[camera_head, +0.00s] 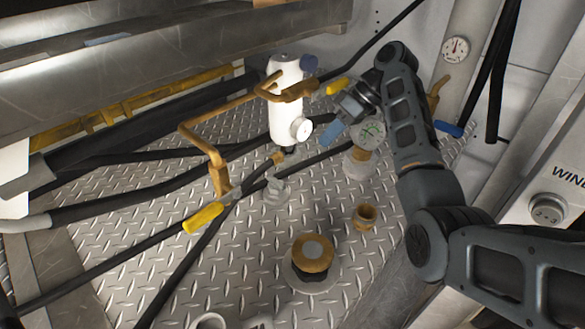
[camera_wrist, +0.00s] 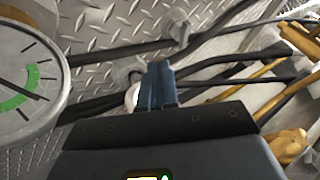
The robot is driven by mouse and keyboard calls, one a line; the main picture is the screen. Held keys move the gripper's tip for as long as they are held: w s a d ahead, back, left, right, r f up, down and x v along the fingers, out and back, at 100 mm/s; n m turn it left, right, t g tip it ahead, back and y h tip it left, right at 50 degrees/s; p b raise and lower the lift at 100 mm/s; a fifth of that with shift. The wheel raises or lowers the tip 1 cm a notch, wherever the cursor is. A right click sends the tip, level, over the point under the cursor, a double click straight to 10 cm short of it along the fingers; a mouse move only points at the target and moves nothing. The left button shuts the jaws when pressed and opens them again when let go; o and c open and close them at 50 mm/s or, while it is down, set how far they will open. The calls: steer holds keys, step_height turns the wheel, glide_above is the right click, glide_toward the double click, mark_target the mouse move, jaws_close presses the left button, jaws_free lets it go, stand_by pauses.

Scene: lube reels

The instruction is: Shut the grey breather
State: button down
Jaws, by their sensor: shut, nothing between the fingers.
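No part is labelled as the grey breather. A small pale grey fitting (camera_head: 275,190) stands on the diamond plate among the hoses, and it could be that part; I cannot tell its state. A similar grey fitting (camera_wrist: 178,28) shows at the top of the wrist view. My gripper (camera_head: 329,136) has blue fingers and is just right of the white cylinder, next to the dial gauge. In the wrist view my gripper (camera_wrist: 158,82) has its fingers together, with nothing seen between them. The fingers hide part of a pale round thing behind them.
The white cylinder (camera_head: 286,105) has a brass pipe (camera_head: 205,146). The dial gauge (camera_head: 371,131) is close beside my gripper and large in the wrist view (camera_wrist: 22,85). A brass cap (camera_head: 313,252) and brass cup (camera_head: 365,216) stand in front. Black hoses (camera_head: 110,254) cross the plate.

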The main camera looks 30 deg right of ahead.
mark_target(276, 184)
steer(key=b+x, duration=0.2)
steer(key=x, duration=0.8)
steer(key=shift+a+f, duration=0.1)
steer(key=shift+a, duration=0.05)
steer(key=shift+s+a+p, duration=0.25)
steer(key=shift+a+p, duration=0.05)
steer(key=shift+a, duration=0.3)
steer(key=shift+s+a+p, duration=0.2)
steer(key=shift+a+p, duration=0.1)
steer(key=shift+a, duration=0.25)
steer(key=shift+s+a, duration=0.2)
steer(key=shift+a, duration=0.4)
steer(key=shift+w+a, duration=0.1)
steer(key=shift+a, duration=0.05)
